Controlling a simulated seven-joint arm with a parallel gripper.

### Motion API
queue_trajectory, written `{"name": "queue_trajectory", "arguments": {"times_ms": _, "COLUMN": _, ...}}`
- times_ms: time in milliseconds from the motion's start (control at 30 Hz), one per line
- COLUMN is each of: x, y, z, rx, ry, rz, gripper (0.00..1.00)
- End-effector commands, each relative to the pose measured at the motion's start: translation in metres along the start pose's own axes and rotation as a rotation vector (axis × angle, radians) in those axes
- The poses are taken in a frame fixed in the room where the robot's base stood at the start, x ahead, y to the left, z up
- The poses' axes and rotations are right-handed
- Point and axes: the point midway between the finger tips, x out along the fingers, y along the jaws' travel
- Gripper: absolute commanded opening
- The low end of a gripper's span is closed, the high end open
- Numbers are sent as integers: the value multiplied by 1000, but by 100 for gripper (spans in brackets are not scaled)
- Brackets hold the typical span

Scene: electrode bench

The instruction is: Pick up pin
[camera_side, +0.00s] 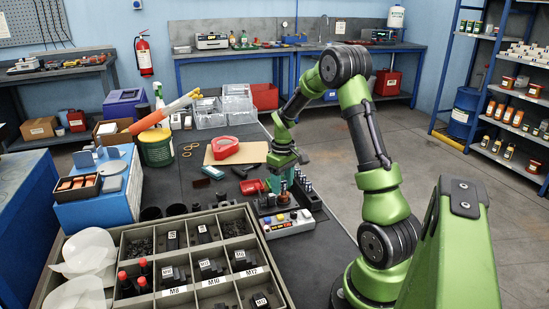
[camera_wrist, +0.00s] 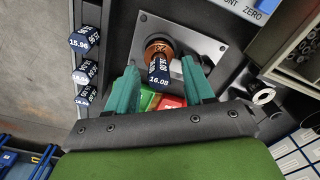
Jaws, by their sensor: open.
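The pin (camera_wrist: 158,72) has a dark blue labelled end reading 16.08 and a copper-brown collar. It stands at a grey metal plate (camera_wrist: 197,44) in the wrist view. My gripper (camera_wrist: 160,66) is open, with one teal finger on each side of the pin and a gap visible on both sides. Whether the fingertips are level with the pin's end is hard to tell. In the side view my gripper (camera_side: 284,181) is low over the bench fixture, and a copper-coloured part (camera_side: 283,193) shows beneath it, small and partly hidden.
Other dark labelled pins (camera_wrist: 80,42), one reading 15.96, stand in a row left of the plate in the wrist view. A control box (camera_side: 290,222) and a compartment tray (camera_side: 215,285) stand close by. A red block (camera_side: 251,187) lies left of the fixture.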

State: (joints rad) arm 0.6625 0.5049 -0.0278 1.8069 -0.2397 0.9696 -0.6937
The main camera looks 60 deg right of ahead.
Motion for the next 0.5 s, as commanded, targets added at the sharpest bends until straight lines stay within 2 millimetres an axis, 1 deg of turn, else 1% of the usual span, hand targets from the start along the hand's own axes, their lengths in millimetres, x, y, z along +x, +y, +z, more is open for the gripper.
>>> {"name": "queue_trajectory", "arguments": {"times_ms": 100, "x": 5, "y": 0, "z": 0, "rx": 1, "ry": 0, "rz": -1, "gripper": 52}}
{"name": "queue_trajectory", "arguments": {"times_ms": 267, "x": 4, "y": 0, "z": 0, "rx": 1, "ry": 1, "rz": 0, "gripper": 52}}
{"name": "queue_trajectory", "arguments": {"times_ms": 367, "x": 4, "y": 0, "z": 0, "rx": 0, "ry": 1, "rz": 0, "gripper": 39}}
{"name": "queue_trajectory", "arguments": {"times_ms": 500, "x": 4, "y": 0, "z": 0, "rx": 0, "ry": 1, "rz": 0, "gripper": 17}}
